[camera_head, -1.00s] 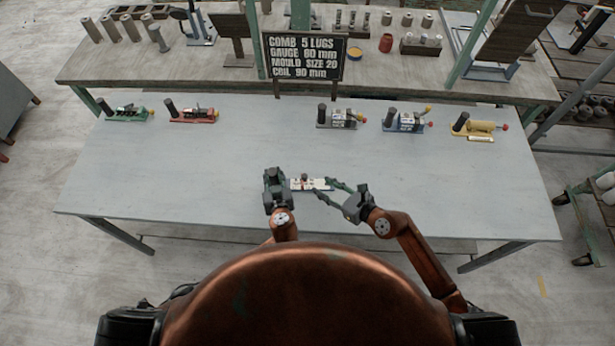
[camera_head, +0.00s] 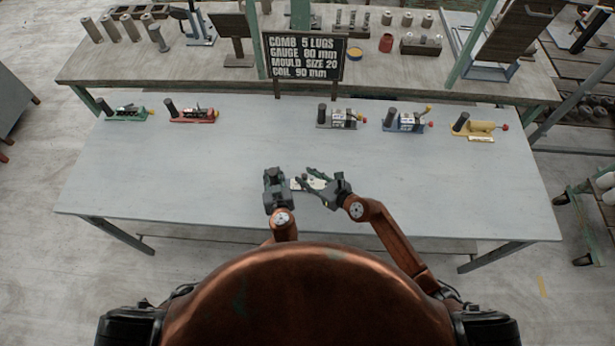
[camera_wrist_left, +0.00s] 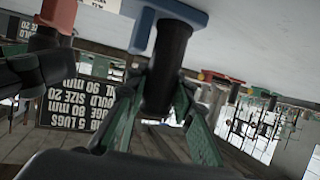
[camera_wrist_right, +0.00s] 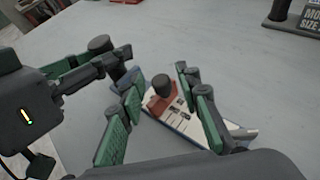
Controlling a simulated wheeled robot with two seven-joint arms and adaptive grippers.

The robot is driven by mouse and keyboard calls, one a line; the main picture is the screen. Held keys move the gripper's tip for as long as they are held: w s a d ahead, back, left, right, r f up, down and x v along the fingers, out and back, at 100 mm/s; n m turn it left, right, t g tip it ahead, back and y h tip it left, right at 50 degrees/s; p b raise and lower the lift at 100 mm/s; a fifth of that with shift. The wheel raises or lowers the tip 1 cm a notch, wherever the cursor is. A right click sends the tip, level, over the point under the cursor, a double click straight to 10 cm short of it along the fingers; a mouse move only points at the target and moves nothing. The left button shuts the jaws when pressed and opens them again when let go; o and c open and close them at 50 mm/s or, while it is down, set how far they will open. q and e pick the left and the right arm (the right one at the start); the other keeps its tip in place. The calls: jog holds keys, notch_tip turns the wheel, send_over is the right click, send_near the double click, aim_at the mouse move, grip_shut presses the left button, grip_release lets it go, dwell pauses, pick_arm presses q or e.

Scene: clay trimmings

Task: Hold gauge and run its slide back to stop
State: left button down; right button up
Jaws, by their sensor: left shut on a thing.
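The gauge (camera_head: 298,184) lies on the near middle of the grey table; it has a white face with dark marks and a blue base. In the right wrist view its red slide (camera_wrist_right: 160,102) carries a dark round knob (camera_wrist_right: 162,84). My left gripper (camera_head: 275,177) is shut on the gauge's black post (camera_wrist_left: 168,65); the blue base (camera_wrist_left: 185,12) shows beside it. My right gripper (camera_head: 310,178) is open over the gauge. Its green-padded fingers (camera_wrist_right: 158,108) stand either side of the slide and knob, with gaps visible.
Several similar coloured devices stand in a row behind, including a red one (camera_head: 194,115), a blue one (camera_head: 407,122) and a yellow one (camera_head: 480,127). The tabletop around the gauge is clear.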

grip_shut()
dwell(0.3)
jog(key=shift+a, duration=1.75)
pick_arm(q)
jog(key=shift+d, duration=0.1)
pick_arm(e)
jog(key=shift+o, duration=0.8)
grip_release()
jog(key=shift+d, duration=0.15)
